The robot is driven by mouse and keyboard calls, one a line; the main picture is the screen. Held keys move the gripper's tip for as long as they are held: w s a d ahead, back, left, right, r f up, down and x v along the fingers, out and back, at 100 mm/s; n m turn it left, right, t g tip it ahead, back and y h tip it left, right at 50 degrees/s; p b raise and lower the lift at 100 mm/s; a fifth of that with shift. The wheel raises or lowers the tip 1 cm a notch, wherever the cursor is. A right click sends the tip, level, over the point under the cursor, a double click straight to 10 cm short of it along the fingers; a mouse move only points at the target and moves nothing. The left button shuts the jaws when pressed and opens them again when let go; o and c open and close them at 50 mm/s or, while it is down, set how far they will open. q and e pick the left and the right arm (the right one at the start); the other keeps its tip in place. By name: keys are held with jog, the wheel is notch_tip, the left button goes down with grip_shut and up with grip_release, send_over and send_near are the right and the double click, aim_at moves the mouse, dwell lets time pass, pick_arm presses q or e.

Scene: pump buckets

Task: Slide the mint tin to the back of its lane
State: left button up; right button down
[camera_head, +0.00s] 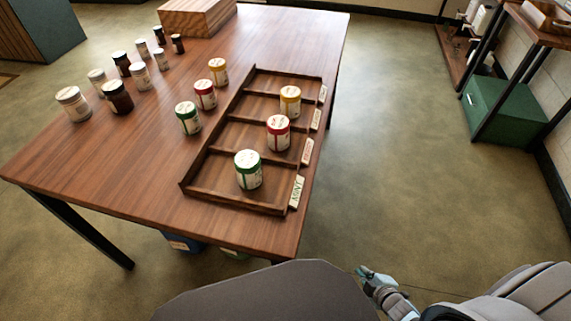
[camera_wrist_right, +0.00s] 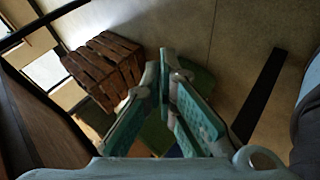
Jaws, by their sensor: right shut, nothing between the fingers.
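The mint tin (camera_head: 248,170), green and white with a pale lid, stands upright in the nearest lane of the wooden tray (camera_head: 225,203), whose front label reads MINT (camera_head: 296,192). It stands around the middle of the lane, with bare lane floor on both sides. My right gripper (camera_head: 369,276) is off the table at the bottom right of the head view, well apart from the tin. In the right wrist view its fingertips (camera_wrist_right: 164,57) are together and empty. My left gripper does not show.
A red-banded tin (camera_head: 278,133) and a yellow-banded tin (camera_head: 290,101) stand in other lanes. Beyond the tray's left side stand green (camera_head: 188,118), red (camera_head: 205,95) and yellow tins (camera_head: 218,71). Several jars and a wooden box (camera_head: 195,18) are farther back. A slatted crate (camera_wrist_right: 104,66) shows in the wrist view.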

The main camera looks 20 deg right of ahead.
aim_at(249, 170)
jog(key=w+a+r+n+t+y+p, duration=0.1)
jog(key=w+r+n+t+y, duration=0.1)
jog(key=w+r+n, duration=0.5)
jog(key=w+a+r+n+t+y+p, duration=0.1)
jog(key=w+r+n+t+y, duration=0.2)
jog(key=r, duration=0.6)
jog(key=w+a+r+n+t+y+p, duration=0.1)
jog(key=w+r+n+y, duration=0.1)
jog(key=w+r+n, duration=0.35)
jog(key=s+a+r+n+g+y+p, duration=0.1)
jog(key=s+a+r+n+g+y, duration=0.25)
jog(key=r+n, duration=0.55)
jog(key=s+a+r+n+g+y+p, duration=0.15)
jog(key=a+r+n+y, duration=0.4)
jog(key=n, duration=0.55)
jog(key=shift+n, duration=0.25)
jog(key=x, duration=0.4)
jog(key=r+p+x, duration=0.1)
jog(key=x, duration=0.7)
jog(key=shift+w+r+p, duration=0.2)
jog(key=shift+w+p, duration=0.1)
jog(key=shift+p, duration=0.05)
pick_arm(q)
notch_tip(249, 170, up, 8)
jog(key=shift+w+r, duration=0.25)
pick_arm(e)
jog(key=shift+w+a+f, duration=0.1)
jog(key=shift+w+a, duration=0.15)
jog(key=shift+a, duration=0.1)
